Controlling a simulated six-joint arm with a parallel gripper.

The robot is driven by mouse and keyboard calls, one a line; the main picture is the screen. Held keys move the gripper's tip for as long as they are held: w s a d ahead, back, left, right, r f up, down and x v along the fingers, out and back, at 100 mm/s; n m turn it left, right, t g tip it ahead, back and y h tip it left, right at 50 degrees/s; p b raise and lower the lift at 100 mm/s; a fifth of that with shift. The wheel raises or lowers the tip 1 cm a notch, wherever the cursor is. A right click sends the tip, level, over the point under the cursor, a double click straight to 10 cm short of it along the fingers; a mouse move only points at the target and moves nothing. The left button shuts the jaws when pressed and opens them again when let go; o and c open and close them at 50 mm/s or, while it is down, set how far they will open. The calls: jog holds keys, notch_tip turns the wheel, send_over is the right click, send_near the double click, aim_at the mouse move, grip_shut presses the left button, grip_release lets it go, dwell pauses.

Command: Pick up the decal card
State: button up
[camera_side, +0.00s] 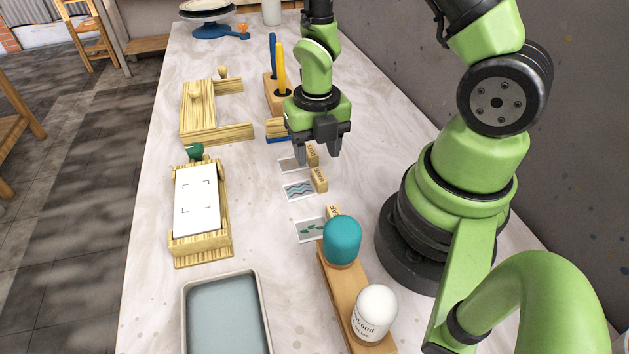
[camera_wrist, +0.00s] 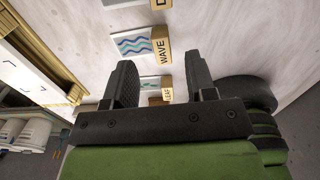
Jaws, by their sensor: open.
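Three decal cards lie in a row on the counter, each with a wooden label block at its right end. The far card (camera_side: 289,165) is partly hidden by my gripper. The middle card (camera_side: 297,190) has blue waves, and its block reads WAVE in the wrist view (camera_wrist: 131,45). The near card (camera_side: 309,230) has green leaves; its block reads LEAF in the wrist view (camera_wrist: 148,84). My gripper (camera_side: 317,159) is open and empty, pointing down at the far card's block (camera_side: 313,152). Its two fingers also show in the wrist view (camera_wrist: 161,72).
A wooden stand (camera_side: 342,295) with teal (camera_side: 342,240) and white (camera_side: 374,312) bottles stands near the leaf card. A wooden frame with a white sheet (camera_side: 197,198) lies left, a grey tray (camera_side: 263,305) in front. Tools (camera_side: 281,70) stand behind. Counter between cards and frame is clear.

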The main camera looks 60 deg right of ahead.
aim_at(317, 172)
jog(key=shift+s+a+f, duration=0.1)
jog(key=shift+s+f, duration=0.05)
jog(key=shift+f, duration=2.65)
jog(key=shift+c, duration=0.2)
grip_shut()
